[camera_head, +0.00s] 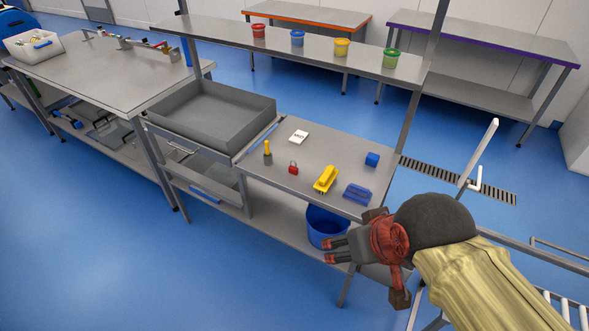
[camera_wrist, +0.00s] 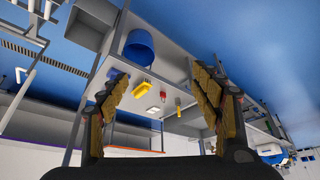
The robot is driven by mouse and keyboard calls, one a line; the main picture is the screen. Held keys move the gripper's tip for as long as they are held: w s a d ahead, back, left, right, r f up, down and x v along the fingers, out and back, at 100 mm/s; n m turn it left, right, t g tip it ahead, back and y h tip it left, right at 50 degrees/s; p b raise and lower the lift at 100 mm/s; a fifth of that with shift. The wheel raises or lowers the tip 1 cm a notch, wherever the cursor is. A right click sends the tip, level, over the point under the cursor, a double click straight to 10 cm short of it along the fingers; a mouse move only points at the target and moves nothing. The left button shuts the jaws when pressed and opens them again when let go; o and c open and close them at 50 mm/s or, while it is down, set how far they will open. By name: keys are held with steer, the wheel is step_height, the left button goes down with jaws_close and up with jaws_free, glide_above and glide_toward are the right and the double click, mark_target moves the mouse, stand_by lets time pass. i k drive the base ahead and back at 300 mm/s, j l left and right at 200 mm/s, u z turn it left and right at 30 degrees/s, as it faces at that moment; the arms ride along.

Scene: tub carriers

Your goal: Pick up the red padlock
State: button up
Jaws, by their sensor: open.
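The red padlock (camera_head: 293,168) stands on the grey steel table (camera_head: 330,152), between a yellow-handled tool (camera_head: 267,150) on its left and a yellow brush (camera_head: 326,179) on its right. In the wrist view the padlock (camera_wrist: 162,86) appears small and distant between my fingers. My gripper (camera_head: 328,250) is open and empty, in front of the table's near right edge and below its top. Its two fingers also show, spread wide apart, in the wrist view (camera_wrist: 158,72). Nothing hides the padlock in the head view.
A grey tray (camera_head: 210,115) is on the left. A blue bucket (camera_head: 326,226) is below the table, near my gripper. Coloured pots line the shelf (camera_head: 320,55) above.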

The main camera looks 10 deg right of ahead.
mark_target(293, 171)
steer(key=i+j+z, duration=0.3)
steer(key=i+j, duration=0.2)
steer(key=i+j+z, duration=0.15)
steer(key=j, duration=0.25)
steer(key=i+j+z, duration=0.15)
steer(key=i+j, duration=0.2)
steer(key=i+j+z, duration=0.1)
steer(key=j, duration=0.3)
steer(key=i+j+z, duration=0.15)
steer(key=j, duration=0.25)
steer(key=i, duration=0.1)
